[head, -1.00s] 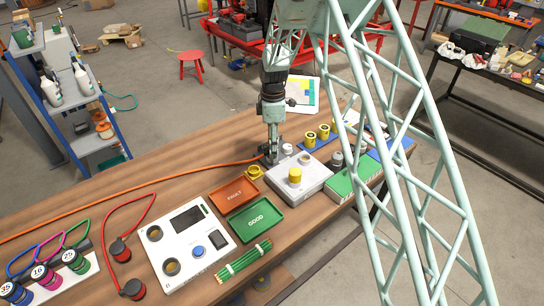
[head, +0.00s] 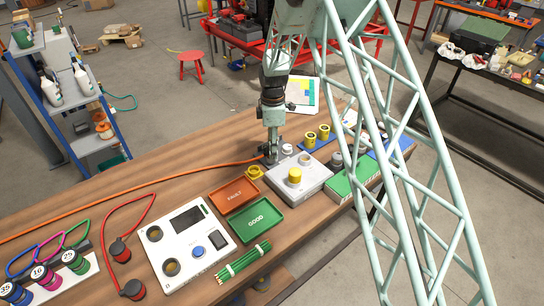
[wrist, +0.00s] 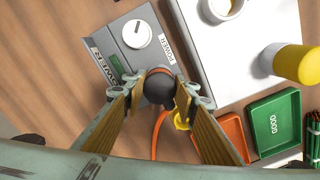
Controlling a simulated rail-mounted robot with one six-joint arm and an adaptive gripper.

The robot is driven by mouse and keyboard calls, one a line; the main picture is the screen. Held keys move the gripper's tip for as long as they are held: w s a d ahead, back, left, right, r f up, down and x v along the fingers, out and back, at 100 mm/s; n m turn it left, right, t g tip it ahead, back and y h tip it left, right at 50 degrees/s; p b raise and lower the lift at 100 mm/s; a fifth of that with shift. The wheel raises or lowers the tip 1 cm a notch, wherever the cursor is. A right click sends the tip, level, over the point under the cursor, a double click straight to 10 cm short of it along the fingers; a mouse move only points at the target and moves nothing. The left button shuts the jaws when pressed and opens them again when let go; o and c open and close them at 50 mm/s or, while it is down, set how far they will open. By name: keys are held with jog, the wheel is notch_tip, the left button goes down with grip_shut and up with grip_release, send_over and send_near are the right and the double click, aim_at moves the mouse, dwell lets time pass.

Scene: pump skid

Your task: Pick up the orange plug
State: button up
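The orange plug shows in the wrist view as a dark rounded body (wrist: 160,87) with an orange rim, at the small grey panel marked POWER (wrist: 122,50). An orange cable (wrist: 157,135) runs away from it; in the head view the cable (head: 160,187) crosses the bench from the left. My gripper (wrist: 159,84) points down with its fingers on either side of the plug. The fingers are apart, with a small gap visible at the left finger. In the head view my gripper (head: 272,155) hides most of the plug.
A white knob (wrist: 137,34) is close by on the panel. A pale box (head: 312,178) with a yellow cylinder (head: 295,176) stands at the right. A yellow ring-like part (head: 255,172), a red FAULT tray (head: 217,205) and a green GOOD tray (head: 279,224) lie nearby.

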jog(key=c, duration=0.3)
jog(key=shift+c, duration=0.2)
jog(key=shift+r, duration=0.1)
jog(key=shift+r, duration=1.6)
jog(key=s+a, duration=0.2)
jog(key=s, duration=0.5)
jog(key=s+a+r, duration=0.1)
jog(key=s+a, duration=0.1)
jog(key=s, duration=0.6)
jog(key=shift+s+a+r, duration=0.15)
jog(key=shift+s+r, duration=0.05)
jog(key=shift+r, duration=0.1)
